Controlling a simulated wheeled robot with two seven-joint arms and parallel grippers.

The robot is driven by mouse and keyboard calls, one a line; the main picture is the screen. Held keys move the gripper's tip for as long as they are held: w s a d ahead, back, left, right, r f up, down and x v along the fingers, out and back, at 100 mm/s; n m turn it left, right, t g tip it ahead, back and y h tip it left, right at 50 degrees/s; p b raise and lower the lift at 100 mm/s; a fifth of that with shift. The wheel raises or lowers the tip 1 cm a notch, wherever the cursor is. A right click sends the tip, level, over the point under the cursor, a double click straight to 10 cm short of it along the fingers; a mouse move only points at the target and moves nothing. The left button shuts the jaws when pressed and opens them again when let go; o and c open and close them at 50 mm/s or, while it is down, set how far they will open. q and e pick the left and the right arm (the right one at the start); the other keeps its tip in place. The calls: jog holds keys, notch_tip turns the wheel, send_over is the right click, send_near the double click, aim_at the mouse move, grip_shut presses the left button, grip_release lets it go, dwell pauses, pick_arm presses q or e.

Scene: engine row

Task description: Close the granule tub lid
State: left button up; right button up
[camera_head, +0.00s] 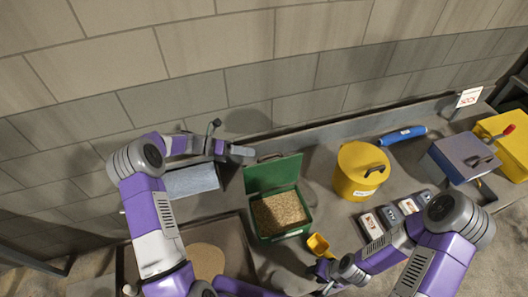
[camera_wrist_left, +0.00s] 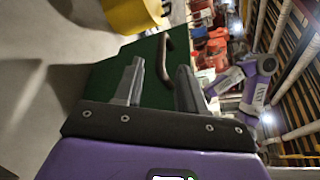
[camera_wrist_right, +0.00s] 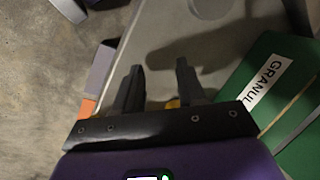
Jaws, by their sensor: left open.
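The green granule tub (camera_head: 281,232) stands on the bench, full of tan granules (camera_head: 279,210). Its green lid (camera_head: 273,174) is open and stands up at the tub's back side. My left gripper (camera_head: 235,142) is open and empty, just left of the lid's upper edge. In the left wrist view the lid (camera_wrist_left: 150,75) and its dark handle (camera_wrist_left: 164,58) show between and beyond the fingers; I cannot tell if they touch. My right gripper (camera_wrist_right: 158,80) is open, low in front of the tub, whose labelled wall (camera_wrist_right: 268,80) is at right.
A yellow scoop (camera_head: 318,244) lies right of the tub, near my right gripper. A yellow lidded tub (camera_head: 358,177) stands further right. A blue-grey folded cloth (camera_head: 192,180) lies at left. A blue cylinder (camera_head: 403,135) and a grey box (camera_head: 462,158) are at the back right.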

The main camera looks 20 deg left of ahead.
aim_at(267, 157)
pick_arm(q)
jog(key=p+x, duration=0.1)
jog(key=x, duration=0.6)
jog(key=shift+s+d, duration=0.1)
jog(key=shift+d, duration=0.2)
grip_shut()
